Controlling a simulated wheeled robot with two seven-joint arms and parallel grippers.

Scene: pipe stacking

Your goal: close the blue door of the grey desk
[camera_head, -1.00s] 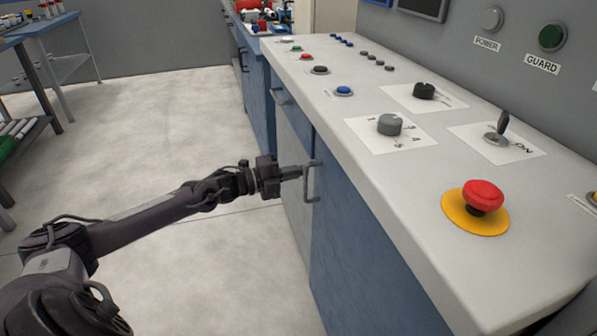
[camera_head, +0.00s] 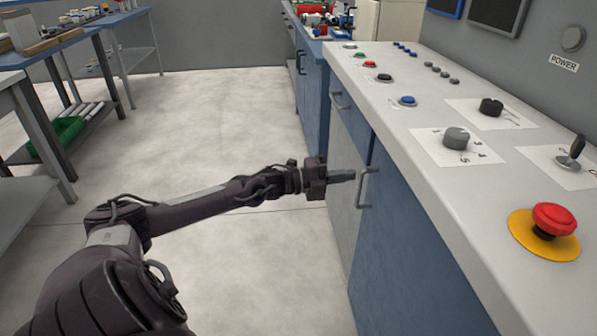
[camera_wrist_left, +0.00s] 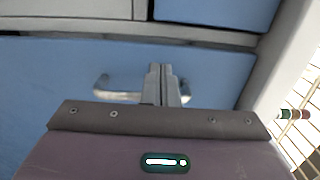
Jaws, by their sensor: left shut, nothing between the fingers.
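The grey desk (camera_head: 400,120) runs along the right of the head view, with a pale grey top and blue fronts. Its blue door (camera_head: 400,235) carries a grey bar handle (camera_head: 362,190). The door looks close to flush with the desk front, but I cannot tell whether a gap is left. My left gripper (camera_head: 352,175) is shut and empty, its fingertips at the handle. My right gripper is not in view.
The desk top bears a red emergency button (camera_head: 553,218), knobs and small coloured buttons. Workbenches (camera_head: 60,50) stand at the left. The pale floor (camera_head: 210,110) between them is clear.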

